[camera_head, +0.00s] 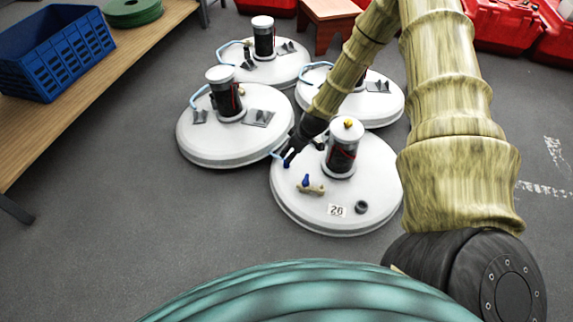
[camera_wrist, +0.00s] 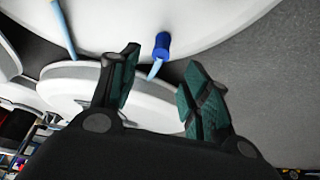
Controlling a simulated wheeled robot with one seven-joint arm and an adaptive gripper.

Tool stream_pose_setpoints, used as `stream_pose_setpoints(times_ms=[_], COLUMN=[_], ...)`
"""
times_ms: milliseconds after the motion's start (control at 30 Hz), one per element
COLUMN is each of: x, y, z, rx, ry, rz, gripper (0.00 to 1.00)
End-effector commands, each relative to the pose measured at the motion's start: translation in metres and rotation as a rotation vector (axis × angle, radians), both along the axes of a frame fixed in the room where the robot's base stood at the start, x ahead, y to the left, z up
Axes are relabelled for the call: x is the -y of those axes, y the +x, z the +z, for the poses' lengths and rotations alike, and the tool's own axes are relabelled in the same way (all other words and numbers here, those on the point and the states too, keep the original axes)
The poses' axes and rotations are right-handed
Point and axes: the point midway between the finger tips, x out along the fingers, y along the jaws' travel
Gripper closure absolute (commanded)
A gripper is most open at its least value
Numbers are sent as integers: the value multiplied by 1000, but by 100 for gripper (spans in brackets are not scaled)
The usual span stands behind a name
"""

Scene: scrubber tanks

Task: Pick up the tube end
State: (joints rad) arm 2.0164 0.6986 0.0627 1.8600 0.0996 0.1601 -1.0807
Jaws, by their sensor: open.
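My gripper (camera_head: 291,152) is open in the head view, at the left rim of the front white tank lid (camera_head: 290,208). In the wrist view its two dark, green-padded fingers (camera_wrist: 160,72) are spread apart with nothing held. The tube end, a blue cylinder (camera_wrist: 162,45) on a short light-blue tube (camera_wrist: 155,69), shows between and just beyond the fingertips. It looks apart from both fingers. In the head view the gripper partly covers that spot; a small blue piece (camera_head: 287,163) shows beside the fingers.
Three more white tank lids with dark cylinders, at left (camera_head: 210,150), back (camera_head: 285,72) and right (camera_head: 385,108), crowd around my gripper. The front lid carries an upright cylinder (camera_head: 343,155) and a brass valve (camera_head: 311,189). A bench (camera_head: 110,55) with a blue crate (camera_head: 65,55) stands left.

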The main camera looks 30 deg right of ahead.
Motion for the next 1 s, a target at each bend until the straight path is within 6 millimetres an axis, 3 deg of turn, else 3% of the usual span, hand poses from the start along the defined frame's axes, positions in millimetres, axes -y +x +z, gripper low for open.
stream_pose_setpoints(times_ms=[100,433,800,1000], x=[-2,-4,-8,-9], y=[5,12,22,26], z=[-21,-36,-72,-78], rx=[-2,-1,0,0], ry=[0,0,-1,0], rz=[-2,-2,-1,-1], gripper=[53,53,53,53])
